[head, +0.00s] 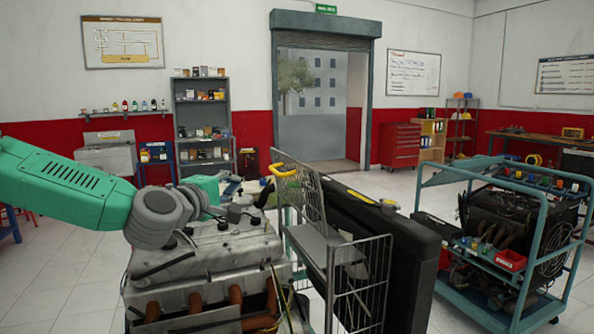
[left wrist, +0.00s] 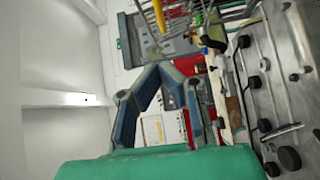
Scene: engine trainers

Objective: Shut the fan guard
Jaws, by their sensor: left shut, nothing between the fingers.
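The fan guard (head: 308,203) is a grey wire-mesh panel with a yellow handle (head: 284,170) at its top left corner. It stands upright between the engine (head: 205,250) and a dark radiator-like panel (head: 395,250), at an angle to a second mesh panel (head: 362,287). My left gripper (head: 266,191) is shut and empty above the engine, a little below and left of the handle. In the left wrist view its fingertips (left wrist: 160,70) meet below the yellow handle (left wrist: 158,15) and the guard's wires (left wrist: 205,16), apart from both. My right gripper is not in view.
The engine top carries hoses and caps close below my left arm. A second engine trainer (head: 440,295) in a blue-green frame stands at right. Shelves (head: 203,125), a red cabinet (head: 400,146) and a doorway lie far back. Floor is free between the trainers and back wall.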

